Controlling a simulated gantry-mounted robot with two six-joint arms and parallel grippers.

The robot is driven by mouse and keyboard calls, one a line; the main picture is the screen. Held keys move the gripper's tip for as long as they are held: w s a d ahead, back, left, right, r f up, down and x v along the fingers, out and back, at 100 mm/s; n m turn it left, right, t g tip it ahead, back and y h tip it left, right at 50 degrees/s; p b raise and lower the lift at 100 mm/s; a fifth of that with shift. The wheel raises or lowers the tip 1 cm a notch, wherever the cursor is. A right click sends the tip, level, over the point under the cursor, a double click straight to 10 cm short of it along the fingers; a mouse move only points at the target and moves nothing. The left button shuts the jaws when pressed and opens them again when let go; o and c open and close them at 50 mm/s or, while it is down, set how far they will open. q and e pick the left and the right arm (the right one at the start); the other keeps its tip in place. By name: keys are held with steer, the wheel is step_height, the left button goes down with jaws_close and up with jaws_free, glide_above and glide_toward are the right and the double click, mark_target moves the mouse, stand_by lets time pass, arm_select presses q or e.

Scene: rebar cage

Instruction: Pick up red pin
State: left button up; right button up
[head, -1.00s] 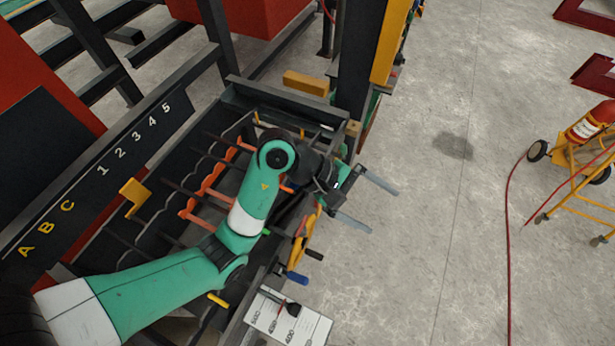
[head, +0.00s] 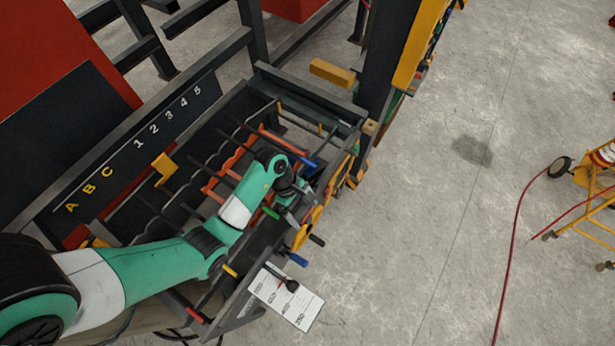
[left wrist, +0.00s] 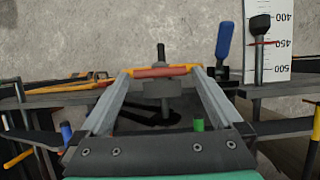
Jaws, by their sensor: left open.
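My left gripper (head: 303,204) is over the right edge of the bar rack in the head view, partly hidden by my wrist. In the left wrist view its two grey fingers (left wrist: 160,80) are spread apart. A short red bar (left wrist: 160,72), which may be the red pin, lies crosswise between the fingertips, with yellow at both ends and a dark post behind it. I cannot tell if the fingers touch it. A thin red piece (left wrist: 264,43) also crosses a black upright in front of the white scale. My right gripper is not in view.
The white scale (head: 306,312) stands at the rack's front right. Blue (head: 297,259), yellow (head: 230,271) and green (head: 270,212) handles stick out nearby. A dark post (head: 383,60) stands behind.

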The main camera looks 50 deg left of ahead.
mark_target(308, 216)
arm_select(q)
steer(key=x, duration=0.2)
steer(key=b+x, duration=0.1)
steer(key=x, duration=0.2)
steer(key=shift+d, duration=0.3)
steer(key=shift+r, duration=0.1)
steer(key=c, duration=1.3)
